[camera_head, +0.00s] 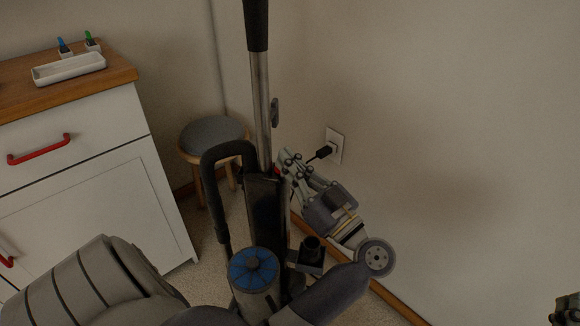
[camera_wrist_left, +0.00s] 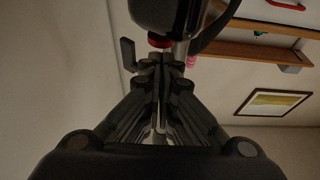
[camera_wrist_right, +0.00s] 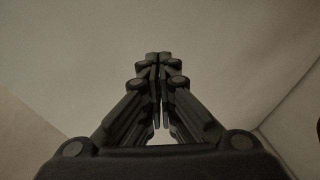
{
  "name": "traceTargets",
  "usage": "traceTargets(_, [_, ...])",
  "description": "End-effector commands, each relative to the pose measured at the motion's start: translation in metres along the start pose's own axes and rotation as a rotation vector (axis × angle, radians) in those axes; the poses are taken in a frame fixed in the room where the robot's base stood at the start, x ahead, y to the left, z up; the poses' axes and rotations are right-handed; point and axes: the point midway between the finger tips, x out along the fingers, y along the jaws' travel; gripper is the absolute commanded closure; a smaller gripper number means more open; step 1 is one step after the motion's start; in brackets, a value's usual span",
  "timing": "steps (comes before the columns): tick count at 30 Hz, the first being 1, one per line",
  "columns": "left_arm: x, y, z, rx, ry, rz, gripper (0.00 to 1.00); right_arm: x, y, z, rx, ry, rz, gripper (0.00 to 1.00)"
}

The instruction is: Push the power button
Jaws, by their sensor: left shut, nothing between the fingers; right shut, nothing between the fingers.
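An upright vacuum cleaner (camera_head: 259,100) with a metal tube, a black body and a blue round cap (camera_head: 254,268) stands in the middle of the head view. A small red part, likely the power button (camera_head: 277,171), shows at the side of its black body. My left gripper (camera_head: 285,158) is shut and empty, with its tips close beside this red part. In the left wrist view the red button (camera_wrist_left: 158,42) sits just past the shut fingertips (camera_wrist_left: 160,58); I cannot tell if they touch. My right gripper (camera_wrist_right: 158,58) is shut and empty, facing bare wall.
A wall outlet (camera_head: 334,145) with a black plug (camera_head: 321,153) is just right of my left gripper. A grey-topped stool (camera_head: 212,135) stands behind the vacuum. A white cabinet (camera_head: 90,200) with red handles is at left, with a white tray (camera_head: 69,70) on top.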

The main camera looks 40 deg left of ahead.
Motion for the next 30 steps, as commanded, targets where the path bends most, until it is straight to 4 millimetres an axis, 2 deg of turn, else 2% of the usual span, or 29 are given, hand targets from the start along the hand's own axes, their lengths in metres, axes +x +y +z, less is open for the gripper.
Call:
traceTargets(6, [-0.002,-0.001,0.005,0.0,0.0,0.0,1.0,-0.002,-0.004,-0.026,0.006,0.144,-0.007,1.0])
traceTargets(12, [-0.003,-0.002,0.006,0.001,0.0,0.0,1.0,-0.004,-0.005,-0.039,0.008,0.206,-0.01,1.0])
traceTargets(26, [-0.003,-0.002,0.006,0.001,0.0,0.0,1.0,-0.003,-0.005,-0.04,0.009,0.207,-0.01,1.0])
traceTargets(30, [-0.004,-0.002,0.009,0.004,0.0,-0.002,1.0,0.0,-0.003,-0.025,0.004,0.12,-0.006,1.0])
